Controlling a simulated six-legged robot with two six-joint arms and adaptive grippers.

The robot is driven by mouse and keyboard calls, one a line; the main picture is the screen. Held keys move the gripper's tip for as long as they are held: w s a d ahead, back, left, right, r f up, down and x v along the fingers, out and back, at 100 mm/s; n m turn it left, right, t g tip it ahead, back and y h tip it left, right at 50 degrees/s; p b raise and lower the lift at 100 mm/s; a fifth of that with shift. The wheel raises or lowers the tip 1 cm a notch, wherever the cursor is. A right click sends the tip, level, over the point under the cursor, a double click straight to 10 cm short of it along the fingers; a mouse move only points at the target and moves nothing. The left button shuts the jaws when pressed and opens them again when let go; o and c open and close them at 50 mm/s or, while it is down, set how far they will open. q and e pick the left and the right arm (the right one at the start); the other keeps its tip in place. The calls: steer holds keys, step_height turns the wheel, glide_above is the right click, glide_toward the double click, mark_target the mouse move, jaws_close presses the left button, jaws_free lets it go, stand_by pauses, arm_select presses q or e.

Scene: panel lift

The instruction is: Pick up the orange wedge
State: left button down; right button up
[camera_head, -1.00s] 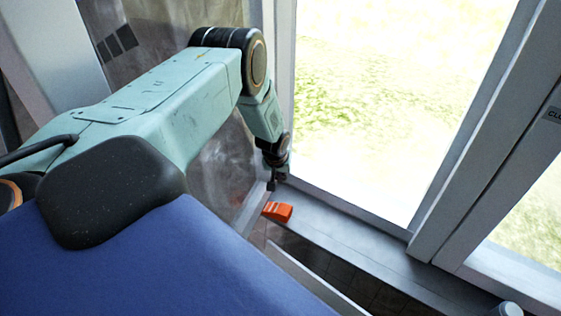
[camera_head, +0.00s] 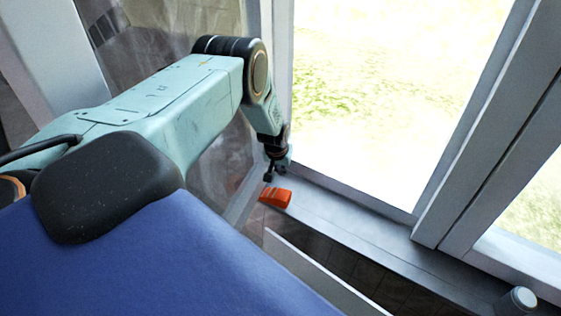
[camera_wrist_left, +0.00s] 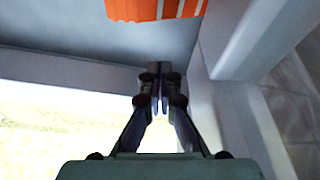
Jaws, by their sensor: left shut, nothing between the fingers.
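The orange wedge (camera_head: 275,198) lies on the grey window sill, near its left end, in the head view. It also shows at the top edge of the left wrist view (camera_wrist_left: 155,10), cut off by the frame, with pale stripes on it. My left gripper (camera_head: 269,176) is just above and behind the wedge in the head view, close to the window corner. In the left wrist view its fingers (camera_wrist_left: 160,72) are together with nothing between them, and a gap separates them from the wedge. My right gripper is not in view.
The grey sill (camera_head: 350,230) runs right from the wedge and is mostly bare. A window frame (camera_head: 455,150) stands behind it. A light cylinder (camera_head: 519,299) stands at the lower right. A pale panel edge (camera_head: 310,268) lies in front of the sill.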

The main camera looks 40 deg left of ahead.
mark_target(278, 189)
arm_select(q)
steer(key=b+x, duration=0.2)
steer(key=x, duration=0.1)
steer(key=shift+f, duration=0.45)
steer(key=shift+s+d+r, duration=0.2)
steer(key=shift+s+r, duration=0.05)
steer(key=shift+s, duration=0.15)
steer(key=shift+s+d+r+p, duration=0.1)
steer(key=shift+s+d+p, duration=0.15)
steer(key=shift+s+p, duration=0.2)
steer(key=shift+s+d+r+p, duration=0.1)
steer(key=shift+s+d+p, duration=0.15)
steer(key=shift+s, duration=0.3)
steer(key=shift+s+d+f, duration=0.1)
steer(key=shift+s+f, duration=0.05)
steer(key=shift+s, duration=0.25)
steer(key=shift+s+d+p, duration=0.35)
steer(key=shift+s+p, duration=0.45)
steer(key=shift+p, duration=0.2)
steer(key=shift+s, duration=0.1)
